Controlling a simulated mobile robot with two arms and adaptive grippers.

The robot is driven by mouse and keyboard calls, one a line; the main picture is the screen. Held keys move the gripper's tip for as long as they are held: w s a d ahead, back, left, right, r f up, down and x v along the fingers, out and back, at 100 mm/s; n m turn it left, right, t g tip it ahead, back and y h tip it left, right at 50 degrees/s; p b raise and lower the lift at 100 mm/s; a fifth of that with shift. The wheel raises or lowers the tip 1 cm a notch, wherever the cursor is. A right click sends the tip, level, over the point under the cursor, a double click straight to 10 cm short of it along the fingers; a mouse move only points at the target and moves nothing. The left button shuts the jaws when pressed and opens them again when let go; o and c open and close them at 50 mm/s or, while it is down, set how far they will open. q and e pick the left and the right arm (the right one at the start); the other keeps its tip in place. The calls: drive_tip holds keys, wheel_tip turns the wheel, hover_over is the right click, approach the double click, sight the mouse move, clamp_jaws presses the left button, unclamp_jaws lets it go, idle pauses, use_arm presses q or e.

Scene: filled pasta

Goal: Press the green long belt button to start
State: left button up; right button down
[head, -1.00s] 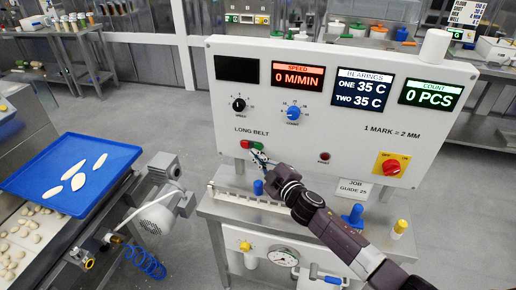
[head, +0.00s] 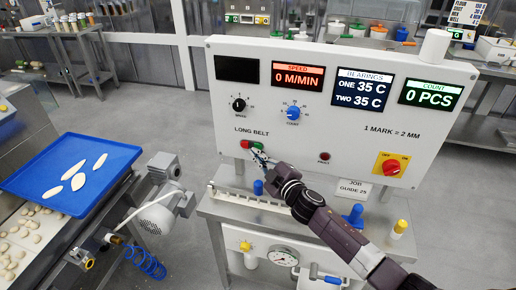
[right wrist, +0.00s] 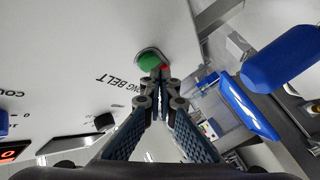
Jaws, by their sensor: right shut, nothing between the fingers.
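The white control panel (head: 330,130) carries a red and green button pair under the label LONG BELT. The green button (head: 256,145) is on the right of the pair and the red button (head: 245,144) on the left. My right gripper (head: 258,155) is shut and empty, its fingertips at the green button's lower edge in the head view. In the right wrist view the green button (right wrist: 150,61) shows just beyond the closed fingertips (right wrist: 161,76); the red button is mostly hidden behind them. I cannot tell whether the tips touch the button. My left gripper is not in view.
The speed display (head: 298,76) reads 0 M/MIN and the count display (head: 431,95) 0 PCS. A blue-topped post (head: 258,187) stands under the buttons. A blue tray (head: 70,175) with pale pieces lies at left.

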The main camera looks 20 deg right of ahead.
drive_tip(key=shift+w+d, duration=0.4)
drive_tip(key=shift+w, duration=0.15)
idle(0.7)
idle(0.3)
drive_tip(key=shift+s+a, duration=0.45)
drive_tip(key=shift+s, duration=0.3)
drive_tip(key=s+a, duration=0.1)
drive_tip(key=s, duration=0.1)
drive_tip(key=s+a+p, duration=0.1)
drive_tip(key=s+a, duration=0.1)
drive_tip(key=shift+d, duration=0.1)
idle(0.7)
